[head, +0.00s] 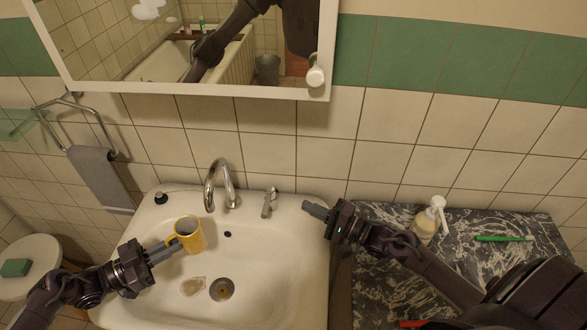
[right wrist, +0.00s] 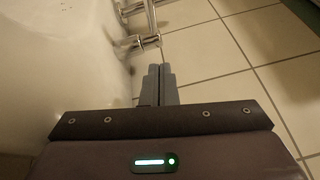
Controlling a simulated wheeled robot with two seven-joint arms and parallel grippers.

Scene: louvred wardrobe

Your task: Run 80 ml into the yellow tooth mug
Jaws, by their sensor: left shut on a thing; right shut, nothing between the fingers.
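The yellow tooth mug (head: 194,242) is upright over the left part of the basin, just left of and below the chrome spout's tip (head: 209,205). My left gripper (head: 174,245) is shut on the mug at its handle side. The mug's inside looks dark grey; I cannot tell its water level. No stream shows at the spout. The chrome tap lever (head: 268,203) stands right of the spout. My right gripper (head: 307,207) is shut and empty, right of the lever and apart from it. In the right wrist view its closed fingers (right wrist: 160,72) point towards chrome fittings (right wrist: 142,43).
The white basin (head: 290,255) has a drain (head: 222,289) and a translucent soap-like piece (head: 193,286). A marble counter (head: 480,260) at right holds a soap dispenser (head: 428,220) and green toothbrush (head: 503,238). A mirror cabinet (head: 200,92) hangs above.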

